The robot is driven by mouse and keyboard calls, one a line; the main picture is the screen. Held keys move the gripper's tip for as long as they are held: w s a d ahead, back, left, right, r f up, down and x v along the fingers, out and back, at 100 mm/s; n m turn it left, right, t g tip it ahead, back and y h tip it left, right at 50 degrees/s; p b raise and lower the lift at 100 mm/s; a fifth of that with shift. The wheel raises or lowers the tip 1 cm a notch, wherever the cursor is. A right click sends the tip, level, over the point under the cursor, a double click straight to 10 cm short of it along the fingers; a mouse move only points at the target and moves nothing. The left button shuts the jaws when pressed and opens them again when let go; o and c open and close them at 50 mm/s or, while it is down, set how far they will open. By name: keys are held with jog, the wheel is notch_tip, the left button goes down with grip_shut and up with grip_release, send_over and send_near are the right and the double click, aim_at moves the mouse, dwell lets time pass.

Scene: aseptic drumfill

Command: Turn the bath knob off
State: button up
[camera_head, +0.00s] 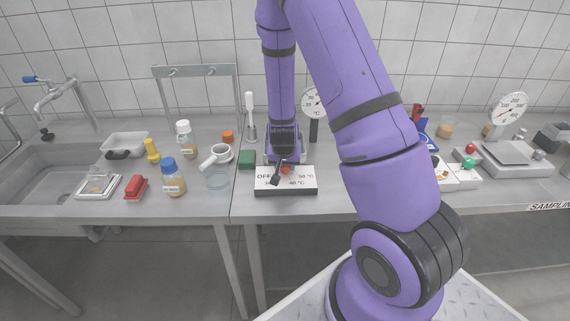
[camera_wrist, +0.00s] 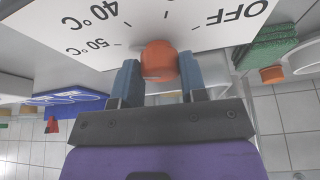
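The bath knob (camera_wrist: 160,60) is a round orange-red knob on a white-topped panel (camera_head: 300,190) with OFF at its left, and 40 °C and 50 °C at its right in the head view. A little of the knob (camera_head: 286,169) shows there, partly hidden by my gripper (camera_head: 279,172). In the wrist view my gripper (camera_wrist: 161,82) has one blue-grey finger on each side of the knob, seemingly touching both sides. The gap between the fingers is about the knob's width. I cannot tell which mark the knob points to.
A green block (camera_head: 247,159) lies just left of the panel. A dial thermometer (camera_head: 312,104) stands behind. A scale (camera_head: 510,154) is at the right.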

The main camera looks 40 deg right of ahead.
jog(key=shift+c, duration=0.9)
jog(key=shift+m, duration=0.3)
jog(key=m+g+h, duration=0.1)
jog(key=m, duration=0.2)
jog(key=shift+w+a, duration=0.15)
jog(key=m, duration=0.2)
jog(key=m+g, duration=0.1)
jog(key=m, duration=0.1)
jog(key=shift+w+g+h, duration=0.15)
jog(key=shift+g+h, duration=0.15)
jog(key=m+g, duration=0.1)
jog(key=m, duration=0.2)
jog(key=m+g, duration=0.1)
jog(key=m, duration=0.1)
jog(key=shift+w+m, duration=0.15)
jog(key=shift+m, duration=0.25)
jog(key=shift+w+m+g+y, duration=0.1)
jog(key=shift+m+g+y, duration=0.5)
jog(key=shift+m, duration=1.3)
